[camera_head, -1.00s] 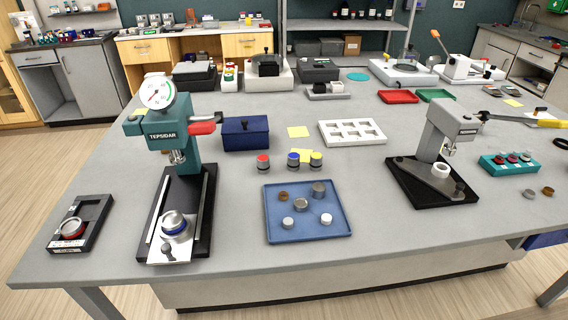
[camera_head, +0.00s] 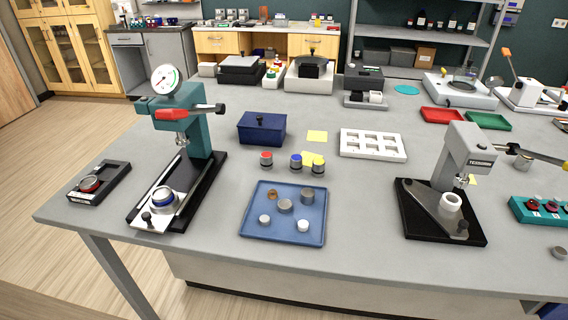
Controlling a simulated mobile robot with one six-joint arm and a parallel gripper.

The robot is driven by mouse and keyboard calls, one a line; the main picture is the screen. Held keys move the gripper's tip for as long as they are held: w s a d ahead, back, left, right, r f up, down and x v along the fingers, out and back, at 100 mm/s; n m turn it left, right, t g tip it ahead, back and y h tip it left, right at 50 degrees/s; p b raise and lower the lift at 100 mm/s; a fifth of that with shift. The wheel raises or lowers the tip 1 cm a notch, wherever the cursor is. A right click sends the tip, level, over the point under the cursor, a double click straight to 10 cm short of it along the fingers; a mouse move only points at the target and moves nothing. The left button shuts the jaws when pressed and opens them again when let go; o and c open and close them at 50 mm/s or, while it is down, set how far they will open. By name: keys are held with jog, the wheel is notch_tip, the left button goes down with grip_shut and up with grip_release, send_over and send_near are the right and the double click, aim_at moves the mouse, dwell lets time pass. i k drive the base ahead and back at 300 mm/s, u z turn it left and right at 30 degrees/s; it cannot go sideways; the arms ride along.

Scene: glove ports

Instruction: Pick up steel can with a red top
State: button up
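The steel can with a red top (camera_head: 266,159) stands upright on the grey bench, behind the blue tray. To its right stand a can with a blue top (camera_head: 296,161) and a can with a yellow top (camera_head: 318,165), in a row with small gaps. Another round piece with red on it (camera_head: 89,184) sits in a black holder (camera_head: 100,183) at the far left of the bench. My gripper does not show in the head view.
A blue tray (camera_head: 250,229) with several small round parts lies in front of the cans. A teal press (camera_head: 196,131) stands to the left and a grey press (camera_head: 462,163) to the right. A dark blue box (camera_head: 262,131) and a white rack (camera_head: 372,144) are behind.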

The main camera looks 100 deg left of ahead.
aim_at(266, 157)
jog(key=i, duration=0.15)
jog(key=z, duration=0.75)
jog(key=k, duration=0.15)
jog(key=u, duration=2.3)
jog(key=k, duration=0.15)
jog(key=u, duration=2.05)
jog(key=k, duration=0.25)
jog(key=u, duration=1.6)
